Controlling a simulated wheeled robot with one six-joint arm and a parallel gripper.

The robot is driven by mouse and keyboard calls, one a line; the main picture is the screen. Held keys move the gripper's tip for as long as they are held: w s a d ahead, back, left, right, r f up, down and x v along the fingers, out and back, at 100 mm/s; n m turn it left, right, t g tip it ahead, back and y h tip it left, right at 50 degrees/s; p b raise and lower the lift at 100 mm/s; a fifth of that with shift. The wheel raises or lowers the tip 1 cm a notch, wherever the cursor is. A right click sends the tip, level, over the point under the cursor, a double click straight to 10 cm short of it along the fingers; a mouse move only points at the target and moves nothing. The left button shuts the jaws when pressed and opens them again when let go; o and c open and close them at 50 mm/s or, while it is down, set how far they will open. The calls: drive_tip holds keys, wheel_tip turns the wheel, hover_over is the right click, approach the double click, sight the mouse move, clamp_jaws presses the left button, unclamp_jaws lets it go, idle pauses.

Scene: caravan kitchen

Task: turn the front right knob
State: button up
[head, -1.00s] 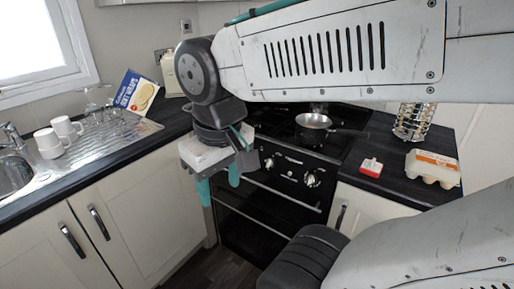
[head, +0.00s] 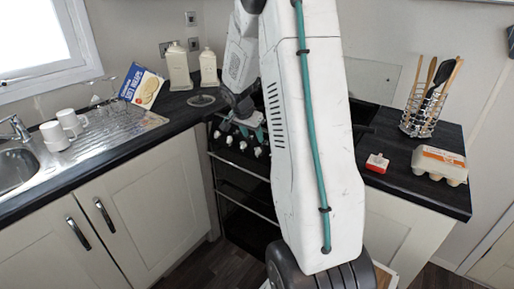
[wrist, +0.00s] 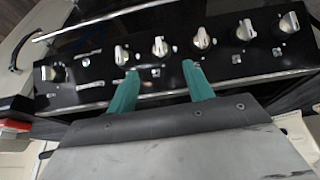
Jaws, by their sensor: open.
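The black cooker panel (wrist: 222,60) carries a row of several silver knobs. In the wrist view, one knob (wrist: 159,46) sits just beyond the gap between my fingertips, with another knob (wrist: 121,55) by the left fingertip and one (wrist: 202,39) by the right. A separate knob (wrist: 57,72) is at the far left. My gripper (wrist: 160,67) is open and empty, its teal fingers apart. In the head view my gripper (head: 243,129) is at the cooker front, just above some visible knobs (head: 229,140). My arm hides the right part of the panel. I cannot tell whether a finger touches a knob.
A red and white box (head: 377,163), an egg carton (head: 440,164) and a utensil rack (head: 428,105) stand on the right counter. Canisters (head: 208,67) stand in the back corner. A cooker rail (wrist: 120,14) runs along the wrist view's top.

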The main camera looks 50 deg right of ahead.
sight(258, 147)
drive_tip(key=x, duration=0.8)
drive_tip(key=shift+d+f, duration=0.15)
drive_tip(key=shift+d, duration=0.15)
drive_tip(key=c, duration=1)
